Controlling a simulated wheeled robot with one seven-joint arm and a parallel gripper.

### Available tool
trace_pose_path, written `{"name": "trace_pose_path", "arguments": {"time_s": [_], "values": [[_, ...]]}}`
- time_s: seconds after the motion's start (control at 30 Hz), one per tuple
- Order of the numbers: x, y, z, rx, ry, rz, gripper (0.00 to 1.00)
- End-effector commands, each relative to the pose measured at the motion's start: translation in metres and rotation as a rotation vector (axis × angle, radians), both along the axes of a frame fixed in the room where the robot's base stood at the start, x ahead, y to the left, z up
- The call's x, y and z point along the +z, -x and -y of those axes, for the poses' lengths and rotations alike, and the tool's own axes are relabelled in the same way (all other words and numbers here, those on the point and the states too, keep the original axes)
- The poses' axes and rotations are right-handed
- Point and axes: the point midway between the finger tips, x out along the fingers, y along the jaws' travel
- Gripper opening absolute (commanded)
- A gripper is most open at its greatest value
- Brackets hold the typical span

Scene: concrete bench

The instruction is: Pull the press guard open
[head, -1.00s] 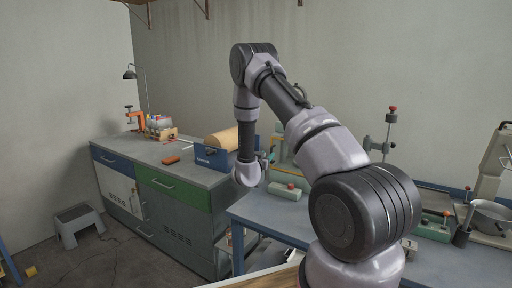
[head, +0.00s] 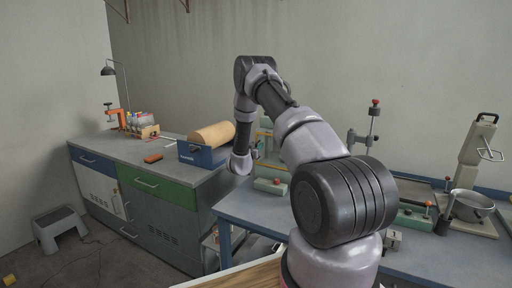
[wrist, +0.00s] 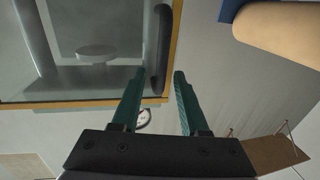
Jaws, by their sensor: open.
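The press guard (wrist: 60,104) is a clear panel with a yellow frame, filling the upper left of the wrist view. A dark upright handle (wrist: 164,40) runs along its edge. My gripper (wrist: 160,72) is open, with its green fingertips on either side of the handle's line; I cannot tell whether they touch it. A round pale plate of the press (wrist: 97,50) shows through the panel. In the head view my arm hides much of the press and guard, and the fingers are hardly visible.
A wooden roll on a blue stand (head: 212,136) is on the grey cabinet bench (head: 128,150) to the left. It also shows in the wrist view (wrist: 285,30). On the blue-edged table (head: 245,208) are a green base with a red knob (head: 270,187) and a metal pot (head: 471,206).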

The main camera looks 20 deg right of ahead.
Motion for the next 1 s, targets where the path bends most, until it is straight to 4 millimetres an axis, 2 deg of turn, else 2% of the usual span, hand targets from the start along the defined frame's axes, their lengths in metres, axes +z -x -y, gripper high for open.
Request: {"name": "trace_pose_path", "arguments": {"time_s": [0.23, 0.33, 0.37, 1.0], "values": [[-0.0001, -0.0006, 0.0001, 0.001, 0.000, 0.000, 0.44], [-0.0001, -0.0004, 0.0001, 0.001, 0.000, 0.000, 0.06], [-0.0001, -0.0005, 0.0000, 0.001, 0.000, 0.000, 0.00], [0.0019, -0.0011, 0.0002, 0.001, 0.003, 0.003, 0.00]]}}
